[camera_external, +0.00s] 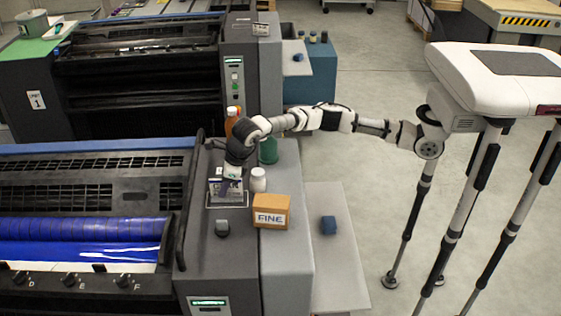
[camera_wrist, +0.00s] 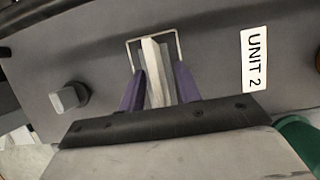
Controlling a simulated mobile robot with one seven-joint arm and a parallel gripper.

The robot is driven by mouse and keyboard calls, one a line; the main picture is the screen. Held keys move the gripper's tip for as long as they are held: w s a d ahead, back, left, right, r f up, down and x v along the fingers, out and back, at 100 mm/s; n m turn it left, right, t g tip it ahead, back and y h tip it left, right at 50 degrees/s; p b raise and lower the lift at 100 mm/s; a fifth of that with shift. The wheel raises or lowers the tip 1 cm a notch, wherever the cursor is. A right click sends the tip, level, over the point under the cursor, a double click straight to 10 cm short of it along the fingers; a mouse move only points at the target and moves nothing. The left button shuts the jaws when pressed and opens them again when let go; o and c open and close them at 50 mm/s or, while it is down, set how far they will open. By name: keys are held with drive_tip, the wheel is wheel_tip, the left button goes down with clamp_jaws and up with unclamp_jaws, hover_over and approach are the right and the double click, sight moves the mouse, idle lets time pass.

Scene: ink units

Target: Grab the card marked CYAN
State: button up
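Pale cards (camera_wrist: 156,72) stand in a wire holder (camera_wrist: 177,42) on the grey top of the press unit. They are seen almost edge-on in the wrist view, so no CYAN marking can be read there. My gripper (camera_wrist: 160,78) reaches down over them, with one purple finger on each side. The fingers are apart, and I see no clear grip on a card. In the external view my gripper (camera_external: 231,172) is at the wire holder (camera_external: 228,206). The cards (camera_external: 216,187) show partly below it, with print too small to read.
A white jar (camera_external: 258,180) stands close to the right of the holder, with a cardboard box marked FINE (camera_external: 271,212) nearer. A grey knob (camera_external: 222,228) is in front of the holder. An orange bottle (camera_external: 232,119) and a green container (camera_external: 268,151) stand behind.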

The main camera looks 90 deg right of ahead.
drive_tip(key=shift+w+f, duration=0.1)
drive_tip(key=shift+f, duration=0.1)
drive_tip(key=shift+f, duration=0.25)
idle(0.4)
drive_tip(key=shift+c, duration=0.4)
clamp_jaws()
